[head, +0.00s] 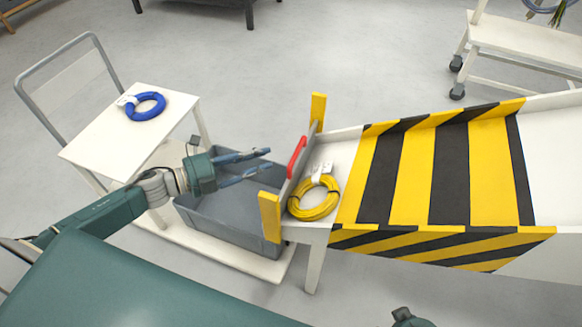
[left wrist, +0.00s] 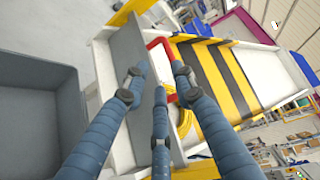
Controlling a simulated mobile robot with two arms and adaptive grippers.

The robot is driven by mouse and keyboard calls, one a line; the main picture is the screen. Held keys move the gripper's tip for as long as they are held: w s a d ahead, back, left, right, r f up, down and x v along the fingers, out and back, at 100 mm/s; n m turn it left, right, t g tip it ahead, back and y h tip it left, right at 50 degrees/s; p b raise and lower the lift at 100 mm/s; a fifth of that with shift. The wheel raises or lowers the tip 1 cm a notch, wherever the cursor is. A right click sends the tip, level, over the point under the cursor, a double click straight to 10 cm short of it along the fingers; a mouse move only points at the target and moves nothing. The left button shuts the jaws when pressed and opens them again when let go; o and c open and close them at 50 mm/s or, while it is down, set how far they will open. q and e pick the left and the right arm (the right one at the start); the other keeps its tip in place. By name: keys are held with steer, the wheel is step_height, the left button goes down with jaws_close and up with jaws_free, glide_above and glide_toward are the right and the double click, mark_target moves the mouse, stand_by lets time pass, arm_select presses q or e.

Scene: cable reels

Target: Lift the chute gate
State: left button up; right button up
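The chute gate (head: 292,180) is a grey upright plate between two yellow posts, at the left end of the striped chute (head: 410,170). It looks lowered. Its red handle (head: 297,156) sits on the upper part. In the left wrist view, the gate (left wrist: 127,48) and the red handle (left wrist: 160,44) lie just beyond my fingertips. My left gripper (head: 266,160) is open and empty, left of the gate, fingers pointing at the handle without touching it. It also shows in the left wrist view (left wrist: 157,74). Of my right gripper, only a dark green part (head: 408,318) shows at the bottom edge; its fingers are hidden.
A yellow cable reel (head: 314,206) lies in the chute right behind the gate. A grey bin (head: 225,226) stands below my left gripper on a white cart, whose top (head: 115,150) holds a blue cable reel (head: 146,106). A white trolley (head: 520,40) stands back right.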

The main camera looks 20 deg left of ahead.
mark_target(296, 151)
arm_select(q)
steer(key=shift+m+g+h, duration=0.3)
steer(key=shift+m, duration=0.3)
steer(key=x, duration=0.7)
steer(key=d+x, duration=0.1)
steer(key=x, duration=0.3)
steer(key=shift+s+r+b, duration=0.35)
steer(key=shift+s+r, duration=0.05)
arm_select(e)
steer(key=r, duration=0.3)
steer(key=shift+w+r, duration=0.2)
steer(key=shift+w, duration=0.05)
arm_select(q)
jaws_close()
